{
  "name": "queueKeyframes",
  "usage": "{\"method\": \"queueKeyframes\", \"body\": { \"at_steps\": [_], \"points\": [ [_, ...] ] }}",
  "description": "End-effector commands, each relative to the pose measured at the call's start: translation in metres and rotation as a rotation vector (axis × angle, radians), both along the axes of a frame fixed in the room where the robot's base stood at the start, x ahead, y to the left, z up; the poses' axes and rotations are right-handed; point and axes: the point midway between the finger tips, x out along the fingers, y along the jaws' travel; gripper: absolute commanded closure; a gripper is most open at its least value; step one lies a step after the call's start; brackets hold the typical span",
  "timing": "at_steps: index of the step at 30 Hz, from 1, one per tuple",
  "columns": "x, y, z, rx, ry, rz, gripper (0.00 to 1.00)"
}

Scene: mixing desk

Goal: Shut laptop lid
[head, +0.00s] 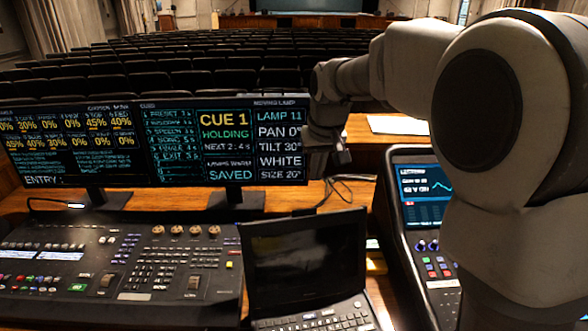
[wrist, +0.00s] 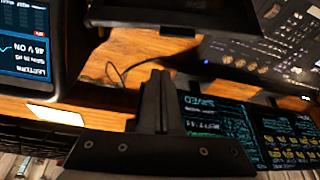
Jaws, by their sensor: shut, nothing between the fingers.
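The laptop stands open on the desk at the bottom middle of the head view. Its lid (head: 305,258) is raised, with a dark screen, and its keyboard (head: 325,318) is partly cut off by the frame's lower edge. My gripper (head: 328,163) is beyond the lid and above it, in front of the right end of the monitors, apart from the laptop. In the wrist view my gripper (wrist: 155,82) is shut and empty, its fingers together. The raised laptop lid (wrist: 175,14) shows at the top of that view, partly cut off.
Two monitors (head: 70,140) stand behind a large mixing console (head: 120,265) left of the laptop. A smaller console with a screen (head: 425,195) is on the right. Cables (head: 340,188) lie on bare wood behind the laptop. A white paper (head: 398,124) lies farther back.

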Motion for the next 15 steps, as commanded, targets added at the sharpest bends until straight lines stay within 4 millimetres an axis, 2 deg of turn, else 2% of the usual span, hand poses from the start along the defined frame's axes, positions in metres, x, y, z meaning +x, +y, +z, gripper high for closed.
{"method": "queueKeyframes", "body": {
  "at_steps": [3, 8, 15],
  "points": [
    [0.01, 0.004, -0.006, 0.001, 0.004, 0.005, 1.0],
    [0.015, 0.005, -0.019, 0.001, 0.007, 0.006, 1.0],
    [0.03, 0.008, -0.064, 0.0, 0.01, 0.006, 1.0]
  ]
}}
